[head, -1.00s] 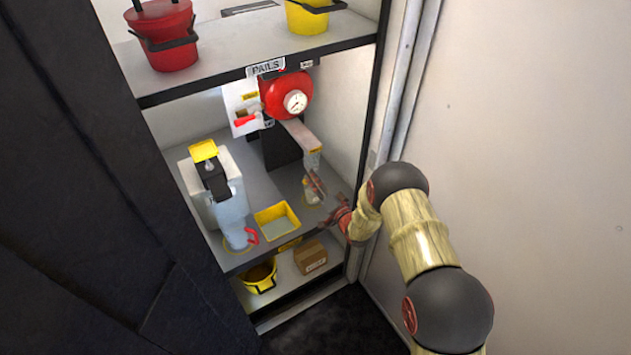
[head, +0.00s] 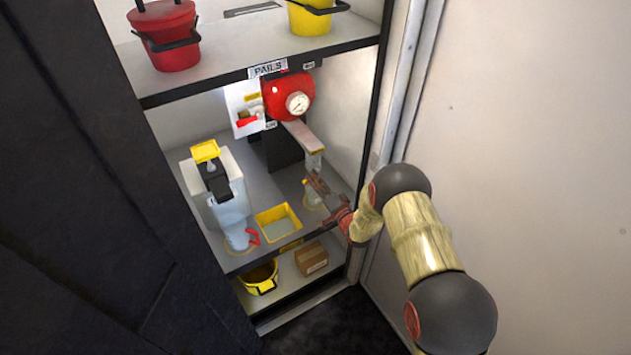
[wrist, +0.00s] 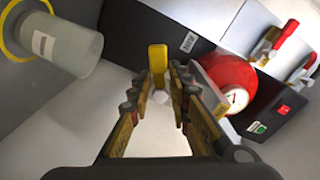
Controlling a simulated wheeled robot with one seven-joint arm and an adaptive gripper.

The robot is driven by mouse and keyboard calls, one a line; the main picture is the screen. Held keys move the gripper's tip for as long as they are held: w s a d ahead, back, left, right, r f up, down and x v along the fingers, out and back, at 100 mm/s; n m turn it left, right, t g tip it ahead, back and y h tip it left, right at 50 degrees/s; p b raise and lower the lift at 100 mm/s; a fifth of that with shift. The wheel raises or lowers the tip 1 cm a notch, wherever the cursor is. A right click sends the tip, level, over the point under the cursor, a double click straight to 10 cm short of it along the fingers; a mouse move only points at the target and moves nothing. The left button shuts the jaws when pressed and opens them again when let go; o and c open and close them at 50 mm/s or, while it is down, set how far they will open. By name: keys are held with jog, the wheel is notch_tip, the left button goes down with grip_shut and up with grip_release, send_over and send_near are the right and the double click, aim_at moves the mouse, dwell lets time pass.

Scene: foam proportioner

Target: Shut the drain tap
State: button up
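A yellow lever (wrist: 158,57) stands just beyond my fingers in the wrist view, above a small whitish knob. It may be the drain tap's handle; I see no label that says so. My gripper (wrist: 166,85) is open, its two fingers apart on either side of the line to the lever. I cannot tell whether they touch it. The lever is not clear there.
A red round vessel with a gauge (head: 288,97) and a red lever (head: 246,121) are behind. The shelf's right post and cabinet wall are close to my arm.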

jog(key=o, duration=0.3)
jog(key=shift+o, duration=0.2)
jog(key=shift+s+f, duration=0.1)
jog(key=shift+s, duration=0.05)
jog(key=v, duration=1.1)
jog(key=shift+s+d, duration=0.25)
jog(key=shift+d, duration=0.05)
